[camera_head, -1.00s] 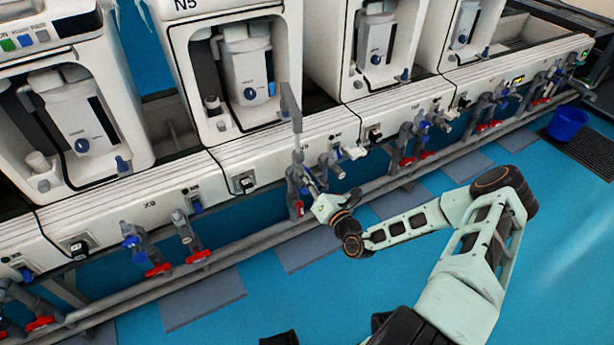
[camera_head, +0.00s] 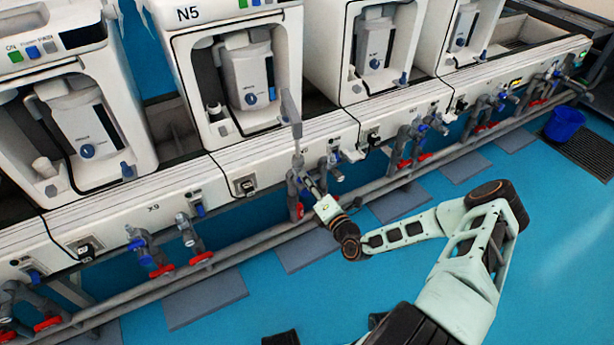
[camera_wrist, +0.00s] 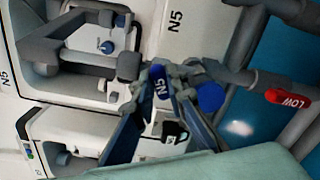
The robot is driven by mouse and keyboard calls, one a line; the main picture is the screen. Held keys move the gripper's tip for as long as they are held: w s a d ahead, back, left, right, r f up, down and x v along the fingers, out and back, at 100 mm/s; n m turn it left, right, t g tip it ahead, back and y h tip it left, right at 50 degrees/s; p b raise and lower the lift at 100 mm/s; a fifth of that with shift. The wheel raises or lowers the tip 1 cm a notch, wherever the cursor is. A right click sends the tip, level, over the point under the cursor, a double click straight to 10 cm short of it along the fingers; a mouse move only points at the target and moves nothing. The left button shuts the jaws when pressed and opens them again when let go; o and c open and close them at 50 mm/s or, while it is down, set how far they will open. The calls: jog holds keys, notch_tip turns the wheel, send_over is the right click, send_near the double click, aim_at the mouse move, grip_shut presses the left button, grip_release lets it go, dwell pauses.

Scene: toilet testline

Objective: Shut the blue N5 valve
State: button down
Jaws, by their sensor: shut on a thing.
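The blue N5 valve handle (camera_wrist: 159,86), with a white "N5" mark, shows between my fingers in the wrist view. My gripper (camera_wrist: 167,80) is shut on it, with a finger on either side. In the head view my gripper (camera_head: 307,180) reaches the pipework below the white N5 unit (camera_head: 225,70). The arm comes in from the lower right. There the fingers and pipes hide most of the valve handle, and its exact angle is hard to tell.
A blue round part (camera_wrist: 210,97) sits close to my right-hand finger. A grey pipe (camera_head: 270,235) runs low along the bench. A blue bucket (camera_head: 565,123) stands far right. The blue floor (camera_head: 420,275) is mostly clear.

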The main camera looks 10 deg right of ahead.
jog(key=m+p, duration=0.1)
jog(key=m, duration=0.4)
jog(key=shift+f, duration=0.15)
jog(key=shift+s+a+m, duration=0.1)
jog(key=shift+m, duration=0.2)
dwell(0.3)
jog(key=c, duration=1.9)
grip_release()
jog(key=shift+c, duration=0.2)
